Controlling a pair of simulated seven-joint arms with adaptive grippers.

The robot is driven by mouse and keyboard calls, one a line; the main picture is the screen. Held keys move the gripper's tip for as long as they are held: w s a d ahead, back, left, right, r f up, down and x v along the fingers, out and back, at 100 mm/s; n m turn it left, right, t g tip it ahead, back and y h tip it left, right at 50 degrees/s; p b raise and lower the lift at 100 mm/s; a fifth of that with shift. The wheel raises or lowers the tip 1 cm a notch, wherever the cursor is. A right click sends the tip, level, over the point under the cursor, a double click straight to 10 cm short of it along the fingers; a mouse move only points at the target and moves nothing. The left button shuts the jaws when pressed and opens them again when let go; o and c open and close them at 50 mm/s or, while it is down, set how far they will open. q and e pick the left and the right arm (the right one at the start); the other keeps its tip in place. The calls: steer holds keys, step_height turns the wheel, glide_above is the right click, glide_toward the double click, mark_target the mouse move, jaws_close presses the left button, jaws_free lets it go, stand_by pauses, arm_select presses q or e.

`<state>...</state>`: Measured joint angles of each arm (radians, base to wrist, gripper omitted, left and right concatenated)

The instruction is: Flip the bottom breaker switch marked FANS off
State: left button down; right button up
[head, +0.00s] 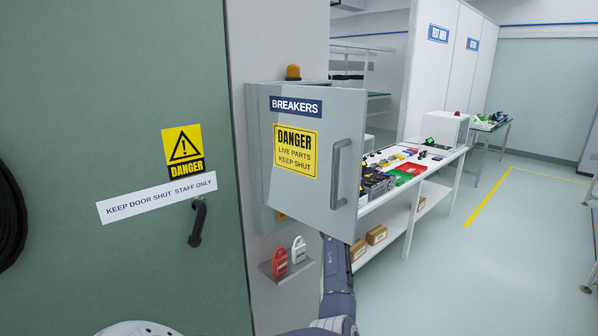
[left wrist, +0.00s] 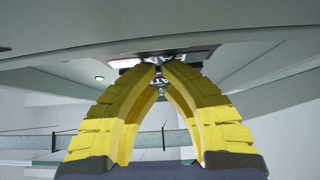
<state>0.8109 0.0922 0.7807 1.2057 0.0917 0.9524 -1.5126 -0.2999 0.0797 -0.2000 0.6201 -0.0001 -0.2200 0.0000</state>
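The breaker cabinet (head: 256,160) hangs on the wall in the head view. Its grey door (head: 325,115), with a BREAKERS label (head: 296,106), stands partly open, its handle (head: 338,175) edge swung out. The door hides the inside, so no breaker switch or FANS marking shows. One of my arms rises below and passes behind the door's lower right corner; its gripper is hidden there. In the left wrist view my left gripper (left wrist: 160,64) has yellow fingers that converge, tips together, with nothing visible held. My right gripper shows in neither view.
Below the cabinet a small shelf (head: 286,272) carries a red padlock (head: 279,263) and a white one (head: 299,250). An orange lamp (head: 293,72) tops the cabinet. A workbench (head: 440,162) with parts stands behind at right.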

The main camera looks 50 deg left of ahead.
arm_select(q)
steer(key=d+f, duration=0.5)
steer(key=d, duration=0.6)
steer(key=shift+w+d+f, duration=0.2)
steer(key=shift+d+f, duration=0.15)
steer(key=shift+d, duration=0.05)
